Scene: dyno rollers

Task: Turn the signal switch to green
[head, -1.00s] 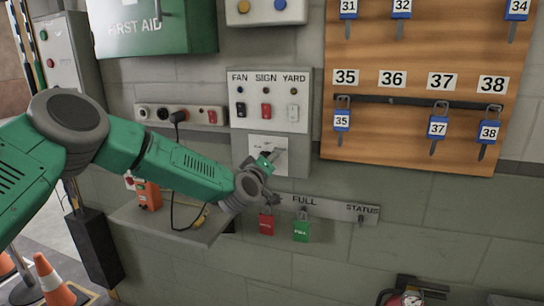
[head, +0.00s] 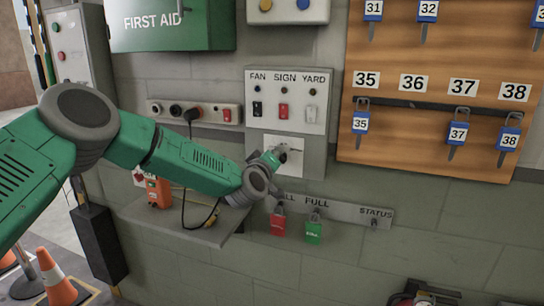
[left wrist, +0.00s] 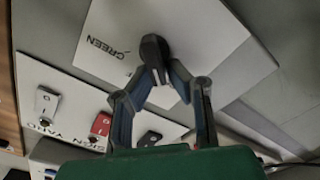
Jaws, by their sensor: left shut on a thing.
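The signal switch is a dark knob (left wrist: 154,47) on a white plate, seen in the left wrist view. The word GREEN is printed on the plate (left wrist: 210,45) beside the knob, with a short mark next to it. My left gripper (left wrist: 160,75) is shut on the knob, its two fingers meeting around it. In the head view my left gripper (head: 281,155) is at the white switch plate (head: 293,143) below the FAN, SIGN and YARD panel, and hides most of the knob. Which mark the knob points to cannot be told. My right gripper is not in view.
The rocker switch panel (head: 286,100) is just above. A strip with red and green padlocks (head: 313,232) hangs below. A shelf (head: 208,236) with an orange device (head: 158,192) lies under my left arm. A wooden key board (head: 435,85) is at the right.

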